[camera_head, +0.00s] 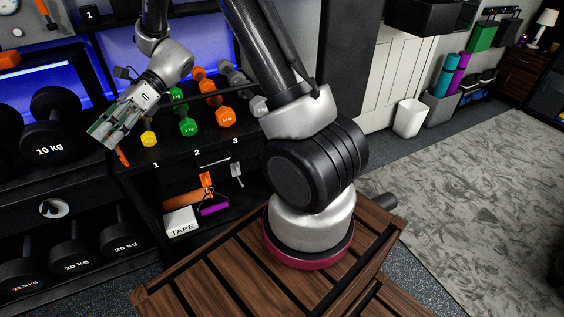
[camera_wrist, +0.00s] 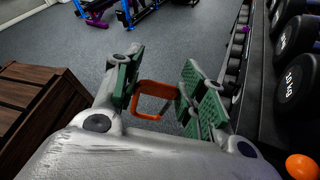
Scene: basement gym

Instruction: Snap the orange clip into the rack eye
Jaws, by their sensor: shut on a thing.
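My gripper (camera_head: 106,134) is at the left of the head view, in front of the dumbbell rack. Its green-padded fingers are shut on the orange clip (camera_head: 122,157), whose end shows below them. In the wrist view the clip (camera_wrist: 145,88) is a rounded orange loop between the two finger pads (camera_wrist: 160,76), with a darker bar on its right side. I cannot make out the rack eye for certain in either view. A round pale fitting (camera_head: 53,208) shows on the rack's left part, but I cannot tell what it is.
Black dumbbells (camera_head: 50,148) fill the rack at left. Small coloured dumbbells (camera_head: 188,126) stand on the numbered shelf (camera_head: 197,152) right of my gripper. Below are a TAPE box (camera_head: 181,221) and hanging orange and purple items. A wooden crate (camera_wrist: 35,108) stands left in the wrist view, with open floor beyond.

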